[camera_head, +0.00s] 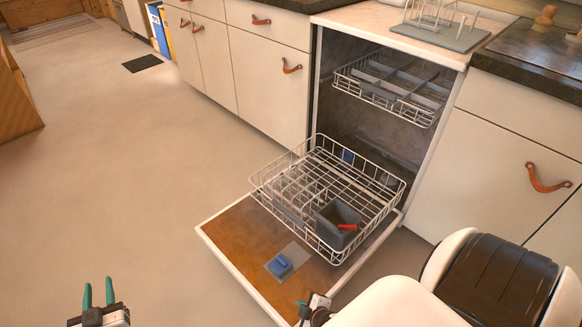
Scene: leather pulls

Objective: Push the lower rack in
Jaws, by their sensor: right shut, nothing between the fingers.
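The lower rack (290,190) is a white wire basket, pulled out of the dishwasher over the lowered door (234,242). A dark grey cutlery basket (336,222) with a red item sits in its front right part. My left gripper (98,292) is at the bottom left, over the floor, its two teal fingers apart and empty, well away from the rack. My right gripper (306,309) is at the bottom centre, near the door's front right edge, shut and partly hidden. It is below and apart from the rack.
The upper rack (392,88) sits inside the dishwasher. Cabinets with leather pulls (547,178) stand on both sides. A dish rack (440,28) stands on top.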

